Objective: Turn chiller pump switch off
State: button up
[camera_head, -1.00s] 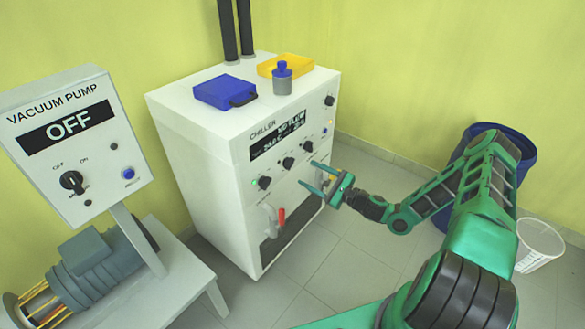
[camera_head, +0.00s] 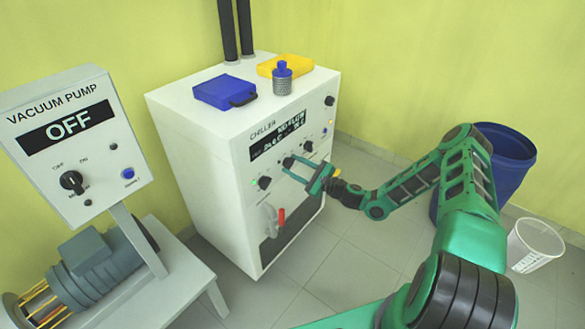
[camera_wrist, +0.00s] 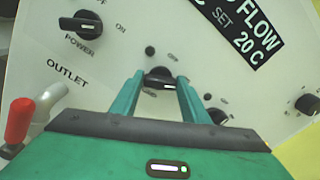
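The white chiller (camera_head: 218,190) stands in the middle of the head view, its display (camera_head: 278,138) reading NO FLOW. Its front has a row of black knobs; the power knob (camera_head: 264,183) is at the lower left and shows in the wrist view (camera_wrist: 82,24). My gripper (camera_head: 289,164) is at the middle knob. In the wrist view my gripper's green fingers (camera_wrist: 160,82) are open, one on each side of that black knob (camera_wrist: 158,76). The knob's pale mark points right. I cannot tell whether the fingers touch it. Its name label is hidden.
A red-handled outlet valve (camera_head: 281,216) sits below the power knob. A blue case (camera_head: 222,90), a small bottle (camera_head: 282,80) and a yellow tray (camera_head: 270,66) are on top. The vacuum pump panel (camera_head: 70,140) stands left; a blue barrel (camera_head: 510,160) and white basket (camera_head: 532,246) stand right.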

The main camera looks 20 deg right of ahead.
jog(key=c, duration=0.4)
jog(key=shift+a, duration=0.25)
jog(key=shift+c, duration=0.2)
jog(key=shift+d, duration=0.15)
jog(key=n, duration=0.6)
jog(key=shift+s+f, duration=0.1)
jog(key=shift+f, duration=0.05)
jog(key=n, duration=0.5)
jog(key=shift+s+f+n, duration=0.1)
jog(key=shift+f+n, duration=0.1)
jog(key=shift+n, duration=0.2)
